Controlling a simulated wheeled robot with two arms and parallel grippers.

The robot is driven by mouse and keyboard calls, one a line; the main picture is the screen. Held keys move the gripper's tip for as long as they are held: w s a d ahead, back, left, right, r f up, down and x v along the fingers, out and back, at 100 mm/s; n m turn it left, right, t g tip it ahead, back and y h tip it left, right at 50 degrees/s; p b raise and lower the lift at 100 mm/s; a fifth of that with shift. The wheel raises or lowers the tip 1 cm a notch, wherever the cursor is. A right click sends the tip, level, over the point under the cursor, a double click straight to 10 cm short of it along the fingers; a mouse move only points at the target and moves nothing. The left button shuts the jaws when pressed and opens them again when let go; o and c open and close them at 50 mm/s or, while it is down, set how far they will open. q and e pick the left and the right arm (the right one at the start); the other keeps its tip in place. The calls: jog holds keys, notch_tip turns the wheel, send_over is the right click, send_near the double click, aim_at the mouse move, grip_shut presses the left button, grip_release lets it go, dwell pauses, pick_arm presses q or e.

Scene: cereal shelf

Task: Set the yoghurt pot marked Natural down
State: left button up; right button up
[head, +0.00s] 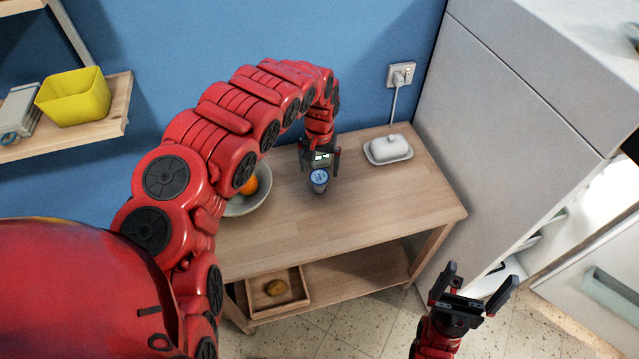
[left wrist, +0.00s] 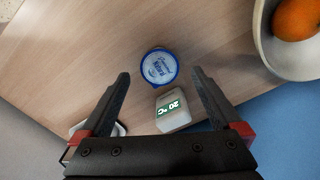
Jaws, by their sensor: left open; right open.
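The yoghurt pot (head: 319,181), with a blue-rimmed lid, stands upright on the wooden table (head: 400,205). In the left wrist view the pot (left wrist: 159,67) shows its lid from above, with lettering that seems to read Natural. My left gripper (head: 319,168) is open over the table at the pot; in the left wrist view its fingers (left wrist: 160,82) are spread wide, and the pot lies just beyond their tips, touching neither. My right gripper (head: 476,290) is open and empty, low in front of the table's right side.
A bowl (head: 262,200) with an orange (head: 249,186) is to the left. A white butter dish (head: 388,149) stands at the back right. The table's front right is clear.

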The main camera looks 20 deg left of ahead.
aim_at(320, 177)
pick_arm(q)
jog(key=shift+s+f, duration=0.1)
jog(key=shift+f, duration=0.5)
jog(key=shift+f+p, duration=0.6)
jog(key=shift+f, duration=1.4)
